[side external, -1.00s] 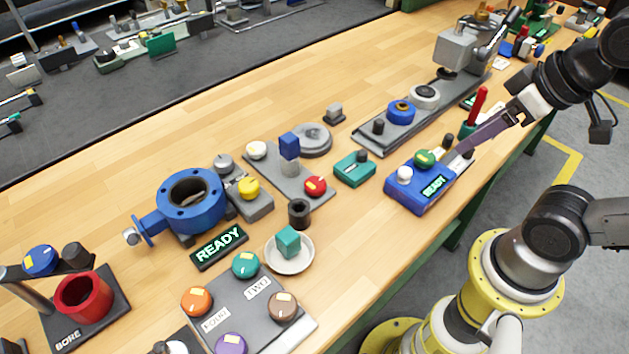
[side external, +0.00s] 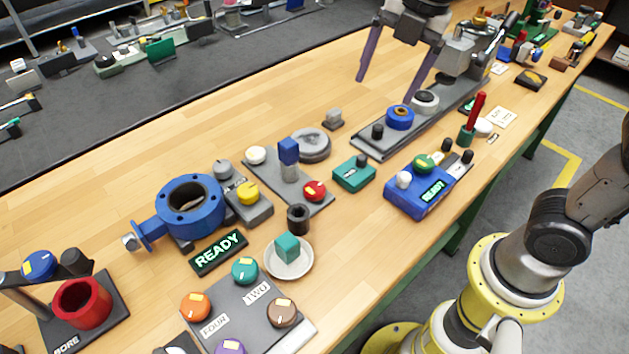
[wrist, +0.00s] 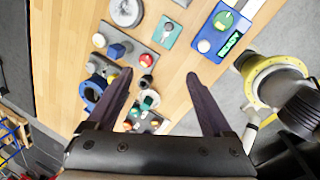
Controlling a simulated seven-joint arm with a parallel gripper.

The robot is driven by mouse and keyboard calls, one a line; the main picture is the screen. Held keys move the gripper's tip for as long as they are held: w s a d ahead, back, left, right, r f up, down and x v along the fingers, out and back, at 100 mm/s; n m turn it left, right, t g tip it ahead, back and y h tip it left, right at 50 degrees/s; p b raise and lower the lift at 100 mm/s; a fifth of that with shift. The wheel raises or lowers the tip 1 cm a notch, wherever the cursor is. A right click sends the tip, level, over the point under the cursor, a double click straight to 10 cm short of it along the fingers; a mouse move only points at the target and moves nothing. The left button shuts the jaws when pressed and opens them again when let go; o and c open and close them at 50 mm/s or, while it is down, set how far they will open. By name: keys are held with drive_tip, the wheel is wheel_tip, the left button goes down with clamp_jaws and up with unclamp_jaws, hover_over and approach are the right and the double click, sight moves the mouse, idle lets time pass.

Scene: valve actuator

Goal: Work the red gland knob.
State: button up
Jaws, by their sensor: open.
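The red gland knob (side external: 315,191) is a round knob with a pale pointer mark. It sits at the front end of a grey plate (side external: 262,163), which also carries a white knob (side external: 256,155) and a blue-topped post (side external: 289,150). In the wrist view the red knob (wrist: 147,60) shows beyond the fingertips, between their lines. My gripper (side external: 385,90) is open and empty, with its two long dark fingers spread. It hangs above the back of the bench, up and to the right of the knob in the side view, clear of it.
A blue flanged valve body (side external: 190,200) stands left of the plate. A black socket (side external: 299,218) and a dish with a teal cube (side external: 288,246) lie in front. A teal box (side external: 354,172) and a blue READY box (side external: 420,190) stand right. Bare wood lies behind.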

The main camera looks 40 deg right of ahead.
drive_tip(key=w+a+f+n+g, duration=0.1)
drive_tip(key=w+a+f+n, duration=0.2)
drive_tip(key=w+a, duration=0.15)
drive_tip(key=n+g, duration=0.1)
drive_tip(key=g, duration=0.1)
hover_over(314, 188)
wheel_tip(314, 188, down, 6)
drive_tip(key=shift+h, duration=0.3)
wheel_tip(314, 188, down, 13)
drive_tip(key=shift+f, duration=0.1)
clamp_jaws()
